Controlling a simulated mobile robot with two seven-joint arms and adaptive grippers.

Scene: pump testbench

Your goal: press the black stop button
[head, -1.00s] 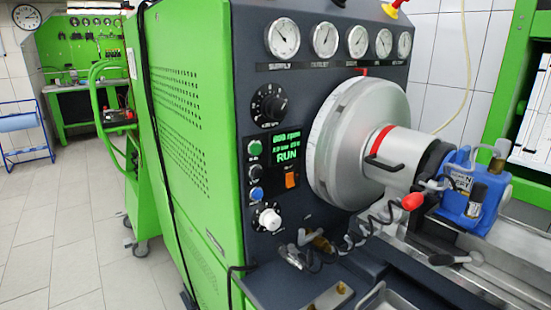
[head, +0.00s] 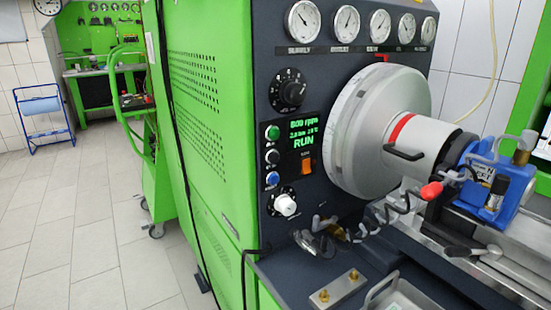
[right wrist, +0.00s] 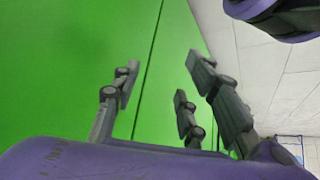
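The black stop button (head: 272,157) sits on the dark front panel of the green test bench in the head view. It is the middle one of a column, between a green button (head: 273,132) and a blue button (head: 272,179). The display (head: 304,133) beside it reads 800 rpm and RUN. In the right wrist view my right gripper (right wrist: 160,88) has its fingers spread, with nothing between them. A green panel (right wrist: 60,70) is behind it; the stop button is not in that view. My left gripper is in neither view.
An orange switch (head: 307,166), a black knob (head: 288,91) and a white knob (head: 285,205) are close to the buttons. The large round chuck (head: 365,130) juts out to their right. Hoses and fittings hang below. Open tiled floor (head: 90,220) lies left of the bench.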

